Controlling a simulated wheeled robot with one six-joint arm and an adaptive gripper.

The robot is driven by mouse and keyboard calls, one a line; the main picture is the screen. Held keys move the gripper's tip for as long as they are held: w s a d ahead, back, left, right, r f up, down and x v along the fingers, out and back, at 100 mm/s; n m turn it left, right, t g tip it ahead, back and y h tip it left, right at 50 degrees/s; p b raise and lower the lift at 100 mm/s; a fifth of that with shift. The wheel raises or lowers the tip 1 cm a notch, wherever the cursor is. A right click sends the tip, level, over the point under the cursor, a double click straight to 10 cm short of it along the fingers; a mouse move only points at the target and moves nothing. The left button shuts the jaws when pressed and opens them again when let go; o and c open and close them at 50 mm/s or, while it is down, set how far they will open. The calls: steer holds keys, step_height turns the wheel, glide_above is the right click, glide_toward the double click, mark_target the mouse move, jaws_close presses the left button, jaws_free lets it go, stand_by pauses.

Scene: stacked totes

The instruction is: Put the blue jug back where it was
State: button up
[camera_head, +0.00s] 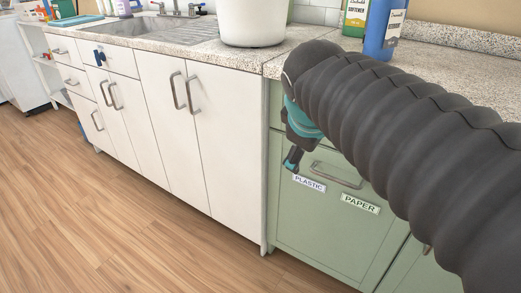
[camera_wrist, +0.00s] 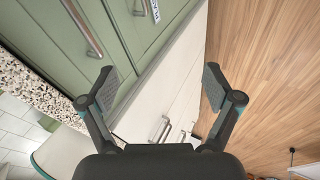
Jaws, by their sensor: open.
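A blue jug (camera_head: 378,28) with a white label stands upright on the speckled counter at the upper right in the head view. The jug is not in the wrist view. My gripper (camera_head: 293,158) hangs in front of the green cabinet, below the counter edge and lower than the jug. In the wrist view my gripper (camera_wrist: 160,88) has its two fingers wide apart with nothing between them.
A white bin (camera_head: 252,22) stands on the counter left of the jug, and a green container (camera_head: 356,16) is beside the jug. A sink (camera_head: 150,28) is further left. The green cabinet (camera_head: 300,225) bears PLASTIC and PAPER labels. The wooden floor (camera_head: 110,215) is clear.

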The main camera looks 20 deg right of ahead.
steer(key=s+a+f+m+y, duration=0.3)
steer(key=s+a+f+m, duration=0.3)
steer(key=f, duration=0.5)
steer(key=s+m, duration=0.1)
steer(key=s, duration=0.1)
steer(key=shift+s+a, duration=0.35)
steer(key=shift+s, duration=0.05)
